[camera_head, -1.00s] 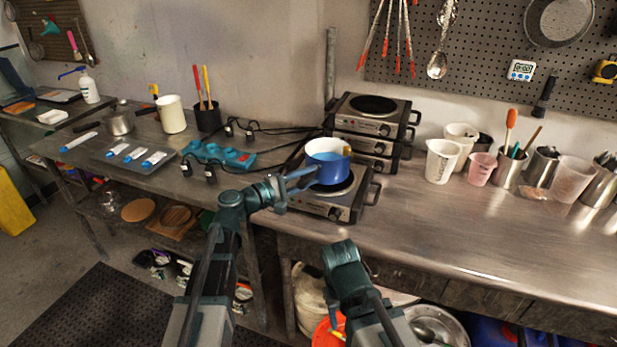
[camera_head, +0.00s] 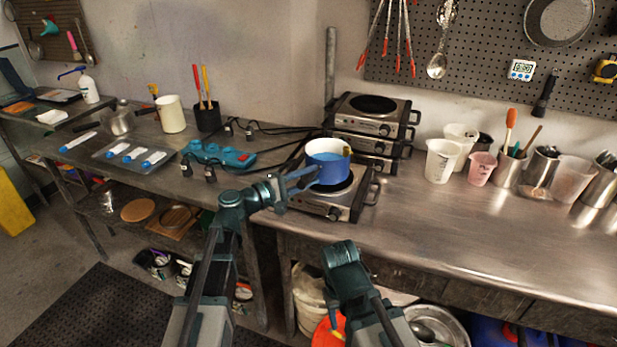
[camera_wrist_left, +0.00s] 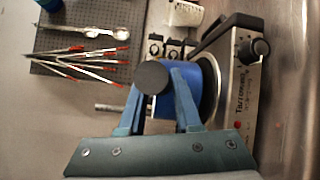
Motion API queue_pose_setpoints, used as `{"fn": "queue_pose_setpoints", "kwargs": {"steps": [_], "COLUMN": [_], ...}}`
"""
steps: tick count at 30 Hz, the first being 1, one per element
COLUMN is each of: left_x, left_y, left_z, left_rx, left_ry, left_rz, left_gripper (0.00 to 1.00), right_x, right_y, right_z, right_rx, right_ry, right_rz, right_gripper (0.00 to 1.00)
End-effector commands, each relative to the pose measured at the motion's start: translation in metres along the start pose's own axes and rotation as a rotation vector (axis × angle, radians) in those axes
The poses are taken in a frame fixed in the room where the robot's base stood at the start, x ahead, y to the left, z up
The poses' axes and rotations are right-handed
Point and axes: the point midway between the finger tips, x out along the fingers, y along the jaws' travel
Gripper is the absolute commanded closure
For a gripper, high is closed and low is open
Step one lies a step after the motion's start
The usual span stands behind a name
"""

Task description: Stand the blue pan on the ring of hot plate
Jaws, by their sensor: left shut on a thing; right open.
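The blue pan (camera_head: 327,165) is at the hot plate (camera_head: 333,205) on the steel bench, over its dark ring (camera_head: 343,187). The pan looks upright; whether its base touches the ring I cannot tell. My left gripper (camera_head: 296,182) is shut on the pan's handle, left of the pan. In the left wrist view, the fingers of my left gripper (camera_wrist_left: 155,100) are around the round dark handle end (camera_wrist_left: 152,78), with the blue pan (camera_wrist_left: 192,90) behind and the hot plate (camera_wrist_left: 245,85) to the right. My right gripper (camera_head: 338,255) hangs low before the bench; its fingers are hardly visible.
Stacked hot plates (camera_head: 368,125) stand just behind. A blue power strip (camera_head: 218,155) with plugs and black cables lies to the left. White measuring cups (camera_head: 441,160) and utensil holders (camera_head: 509,168) stand to the right. The bench front right is clear.

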Motion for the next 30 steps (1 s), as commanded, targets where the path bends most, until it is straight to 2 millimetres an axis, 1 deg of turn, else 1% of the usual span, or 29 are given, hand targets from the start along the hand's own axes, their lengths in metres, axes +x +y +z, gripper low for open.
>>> {"fn": "queue_pose_setpoints", "kwargs": {"steps": [8,20,21,26,27,30], "left_x": [0.0001,0.0002,0.0002,0.0002,0.0002,0.0002], "left_y": [0.0010,-0.0032,-0.0028,-0.0029,-0.0030,-0.0032], "left_z": [0.0002,-0.0009,-0.0008,-0.0009,-0.0009,-0.0010], "left_rx": [0.000,0.000,0.000,0.000,0.000,0.000], "left_ry": [-0.001,-0.001,-0.001,-0.001,0.000,0.000], "left_rz": [0.004,0.004,0.004,0.003,0.002,0.002], "left_gripper": [1.00,1.00,0.64,0.35,0.32,0.32], "right_x": [-0.0002,0.0042,0.0038,0.0036,0.0036,0.0037], "right_y": [0.0000,-0.0004,-0.0004,-0.0003,-0.0003,-0.0004], "right_z": [0.0000,-0.0002,-0.0002,-0.0002,-0.0002,-0.0002], "right_rx": [0.000,0.000,0.000,0.000,0.000,0.000], "right_ry": [0.000,0.000,0.000,0.000,0.000,0.000], "right_rz": [0.000,0.000,0.000,0.000,0.000,0.000], "right_gripper": [0.50,0.50,0.50,0.50,0.50,0.50]}}
